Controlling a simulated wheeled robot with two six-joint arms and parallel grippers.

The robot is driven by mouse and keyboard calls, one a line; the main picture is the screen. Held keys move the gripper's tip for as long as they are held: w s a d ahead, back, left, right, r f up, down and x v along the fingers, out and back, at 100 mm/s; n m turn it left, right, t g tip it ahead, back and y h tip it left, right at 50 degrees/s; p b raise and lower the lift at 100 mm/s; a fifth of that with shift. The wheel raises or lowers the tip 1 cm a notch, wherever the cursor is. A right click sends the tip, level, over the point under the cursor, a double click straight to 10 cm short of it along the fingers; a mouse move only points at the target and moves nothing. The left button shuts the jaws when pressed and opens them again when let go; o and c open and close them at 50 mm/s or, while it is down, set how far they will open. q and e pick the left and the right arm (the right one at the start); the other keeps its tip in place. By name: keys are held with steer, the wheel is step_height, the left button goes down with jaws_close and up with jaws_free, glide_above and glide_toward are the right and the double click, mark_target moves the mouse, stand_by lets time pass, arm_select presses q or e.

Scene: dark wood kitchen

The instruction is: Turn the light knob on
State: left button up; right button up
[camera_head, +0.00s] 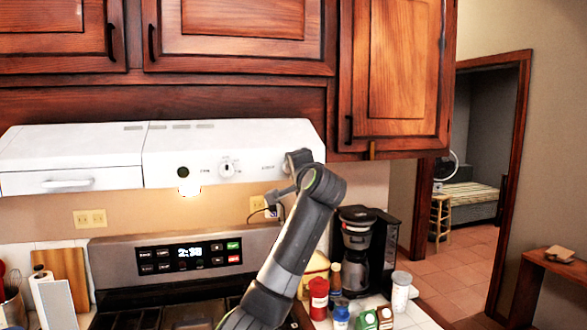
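The white range hood (225,150) hangs under the wooden cabinets. A round white knob (227,170) sits on its front panel, with small labels beside it that I cannot read. A small dark round spot (183,173) lies left of the knob. A warm lamp glow (189,188) shows at the hood's lower edge below that spot. My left arm rises from the bottom and bends at the hood's right end. My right gripper is out of view.
The stove (180,262) with a lit clock stands below. A coffee maker (357,245) and several bottles, including a red one (318,298), stand right of my arm. A wall outlet (258,203) is behind the gripper. An open doorway is at right.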

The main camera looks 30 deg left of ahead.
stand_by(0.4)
arm_select(q)
steer(key=o, duration=1)
steer(key=shift+d, duration=0.1)
steer(key=b+v, duration=0.8)
steer(key=v, duration=0.9)
steer(key=shift+s+d, duration=0.1)
steer(key=shift+d, duration=0.1)
